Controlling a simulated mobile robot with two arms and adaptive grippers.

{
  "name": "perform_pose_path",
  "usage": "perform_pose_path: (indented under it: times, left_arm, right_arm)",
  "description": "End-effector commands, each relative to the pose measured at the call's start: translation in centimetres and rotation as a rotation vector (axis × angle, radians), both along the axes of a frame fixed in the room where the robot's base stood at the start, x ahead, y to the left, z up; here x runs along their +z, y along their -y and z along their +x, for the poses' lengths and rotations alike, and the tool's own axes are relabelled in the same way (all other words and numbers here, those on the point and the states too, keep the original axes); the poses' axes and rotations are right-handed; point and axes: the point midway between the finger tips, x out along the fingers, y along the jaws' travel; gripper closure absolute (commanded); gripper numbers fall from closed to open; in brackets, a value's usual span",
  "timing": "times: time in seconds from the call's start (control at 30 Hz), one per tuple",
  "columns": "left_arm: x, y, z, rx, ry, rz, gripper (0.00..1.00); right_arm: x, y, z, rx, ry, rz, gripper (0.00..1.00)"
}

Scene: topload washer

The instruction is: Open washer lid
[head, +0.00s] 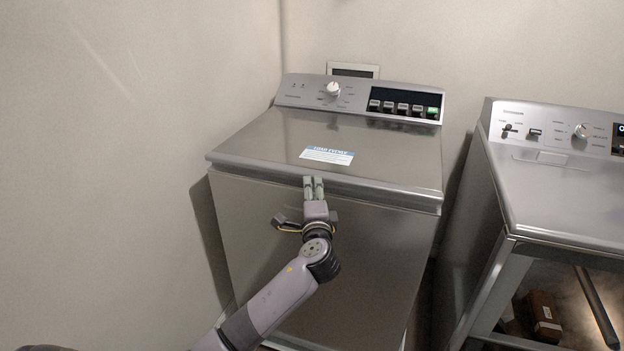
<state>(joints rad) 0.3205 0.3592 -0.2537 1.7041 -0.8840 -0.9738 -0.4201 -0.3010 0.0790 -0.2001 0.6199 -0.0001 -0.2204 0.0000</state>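The topload washer (300,265) stands in the middle of the head view, with a grey metal body. Its lid (250,140) lies flat and closed on top, with a blue and white label (327,155) near the front. My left gripper (314,182) is at the lid's front edge, near the middle. Its two fingers point up at the lip, side by side with almost no gap. I cannot tell whether they touch the lip. My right gripper is not in view.
A control panel (360,99) with a white knob runs along the washer's back. A second appliance (565,190) stands to the right across a narrow gap, its front showing an open cavity with a brown box (543,316). A wall (110,160) is close on the left.

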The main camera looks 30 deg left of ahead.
Motion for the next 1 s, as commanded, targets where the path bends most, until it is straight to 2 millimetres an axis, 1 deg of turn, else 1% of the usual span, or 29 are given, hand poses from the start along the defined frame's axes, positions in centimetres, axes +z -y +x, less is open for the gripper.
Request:
perform_pose_path:
  times: [0.03, 0.1, 0.2, 0.4, 0.77, 1.0]
  left_arm:
    - [0.2, -0.8, 0.9, 0.003, 0.0, 0.003, 0.62]
    - [0.1, -1.5, 2.0, 0.002, 0.0, 0.001, 0.62]
    - [0.1, -2.5, 3.3, 0.002, -0.001, 0.001, 0.62]
    - [0.0, -3.5, 4.8, 0.0, 0.0, 0.0, 0.62]
    - [0.0, -3.7, 5.2, -0.001, 0.0, 0.0, 0.62]
    - [0.0, -3.7, 5.1, -0.001, 0.0, 0.0, 0.78]
  right_arm:
    - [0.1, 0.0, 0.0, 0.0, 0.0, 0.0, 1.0]
    - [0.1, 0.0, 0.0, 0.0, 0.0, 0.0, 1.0]
    - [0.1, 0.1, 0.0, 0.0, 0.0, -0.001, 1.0]
    - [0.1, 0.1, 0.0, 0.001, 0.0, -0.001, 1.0]
    - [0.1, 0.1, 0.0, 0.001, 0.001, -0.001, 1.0]
    - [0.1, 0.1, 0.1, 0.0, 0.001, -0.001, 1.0]
